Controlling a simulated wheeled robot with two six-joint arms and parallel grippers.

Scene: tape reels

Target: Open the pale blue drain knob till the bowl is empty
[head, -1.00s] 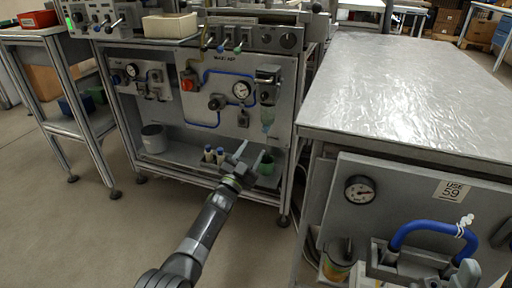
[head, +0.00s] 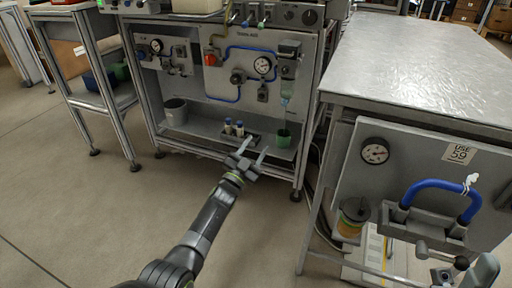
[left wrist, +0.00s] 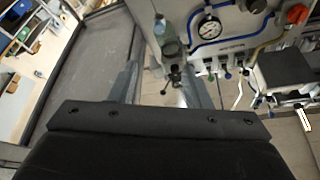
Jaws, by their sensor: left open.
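The clear bowl (head: 287,88) hangs under a grey housing on the upright panel in the head view. It also shows in the left wrist view (left wrist: 165,35), with a greenish tint. My left gripper (head: 256,149) is open and empty, low in front of the panel and well apart from the bowl. In the left wrist view its fingers (left wrist: 160,88) stand apart below the bowl.
A gauge (head: 262,65) and blue tubing are near the bowl. A metal-topped bench (head: 420,65) with a blue hose (head: 440,188) stands at right. Open floor lies left.

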